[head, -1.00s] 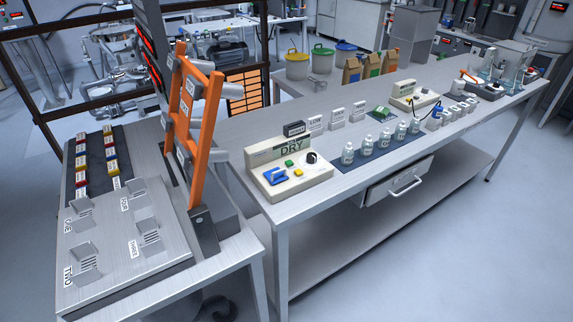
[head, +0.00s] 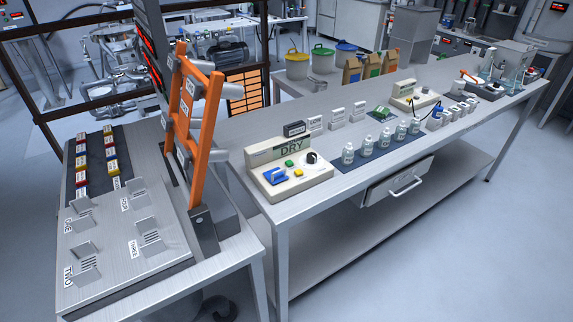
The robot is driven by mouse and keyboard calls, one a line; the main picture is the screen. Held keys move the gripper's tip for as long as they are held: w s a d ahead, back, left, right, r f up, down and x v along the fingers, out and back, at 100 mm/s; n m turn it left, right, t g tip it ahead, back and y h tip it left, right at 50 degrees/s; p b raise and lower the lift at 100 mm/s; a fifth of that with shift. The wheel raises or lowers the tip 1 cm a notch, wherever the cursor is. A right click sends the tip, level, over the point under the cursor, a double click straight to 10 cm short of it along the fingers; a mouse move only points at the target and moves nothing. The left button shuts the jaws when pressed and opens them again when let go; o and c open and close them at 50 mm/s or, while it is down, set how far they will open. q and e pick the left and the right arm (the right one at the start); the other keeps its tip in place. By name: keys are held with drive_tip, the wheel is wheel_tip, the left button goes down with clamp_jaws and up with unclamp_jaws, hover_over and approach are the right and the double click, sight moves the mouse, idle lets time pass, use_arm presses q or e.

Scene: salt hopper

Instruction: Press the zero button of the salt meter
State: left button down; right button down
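A cream bench instrument (head: 307,184) stands at the near left end of the long table, with a display reading DRY (head: 291,149). Its sloped front has a blue part (head: 276,176), a green button (head: 289,163), a yellow button (head: 298,173) and a dark-and-white knob (head: 311,158). A second cream instrument (head: 410,94) stands farther back on the same table, with small controls too small to read. I cannot tell from the labels which one is the salt meter or which button is zero. Neither of my grippers shows.
Several white bottles (head: 348,154) stand on a dark mat (head: 350,163) right of the near instrument. White label cards (head: 337,117) stand behind. An orange frame (head: 207,132) rises from the left table (head: 230,252). Floor at lower right is clear.

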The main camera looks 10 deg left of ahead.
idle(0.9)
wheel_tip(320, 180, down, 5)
drive_tip(key=b, duration=0.5)
